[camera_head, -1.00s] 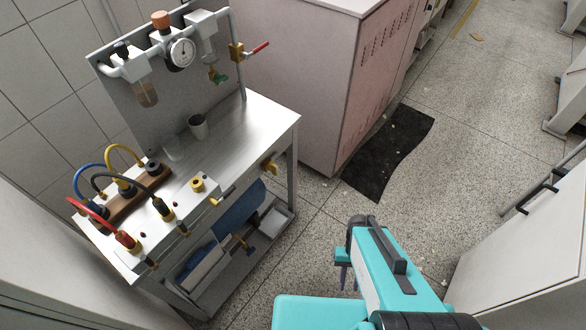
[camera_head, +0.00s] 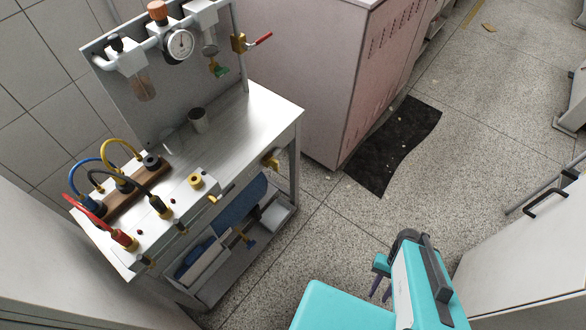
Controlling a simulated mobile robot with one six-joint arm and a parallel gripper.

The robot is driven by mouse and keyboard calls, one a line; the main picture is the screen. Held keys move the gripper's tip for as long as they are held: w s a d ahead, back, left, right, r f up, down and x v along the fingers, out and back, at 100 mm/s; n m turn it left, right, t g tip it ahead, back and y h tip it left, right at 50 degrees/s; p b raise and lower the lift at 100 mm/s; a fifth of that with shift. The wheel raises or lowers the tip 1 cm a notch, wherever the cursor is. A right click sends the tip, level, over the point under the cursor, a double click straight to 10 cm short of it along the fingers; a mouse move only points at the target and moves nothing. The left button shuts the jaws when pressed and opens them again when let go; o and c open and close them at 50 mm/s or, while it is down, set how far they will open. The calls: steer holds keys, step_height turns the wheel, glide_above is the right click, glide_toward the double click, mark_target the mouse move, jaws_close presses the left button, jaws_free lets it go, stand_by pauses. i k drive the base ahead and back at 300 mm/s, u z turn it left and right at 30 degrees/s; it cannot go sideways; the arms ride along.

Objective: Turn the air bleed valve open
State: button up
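A brass valve with a red lever (camera_head: 262,39) sits on the pipe at the right end of the upright panel. A valve with a green knob (camera_head: 220,71) hangs below the regulator bowl. A brass fitting (camera_head: 270,162) is on the bench's front edge, and a small lever valve (camera_head: 222,192) is at the right end of the white block. I cannot tell which is the air bleed valve. My gripper (camera_head: 380,293) is over the floor at lower right, well apart from the bench. Its two dark fingers point down with a gap between them, empty.
The steel bench (camera_head: 250,120) holds a metal cup (camera_head: 199,120), a pressure gauge (camera_head: 180,44) on the panel and coloured hoses. A white cabinet (camera_head: 530,260) is at right. Floor between is clear.

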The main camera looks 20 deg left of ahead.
mark_target(273, 164)
steer(key=z, duration=0.1)
steer(key=k, duration=1.9)
steer(key=u, duration=0.9)
steer(key=i, duration=1)
steer(key=z, duration=0.05)
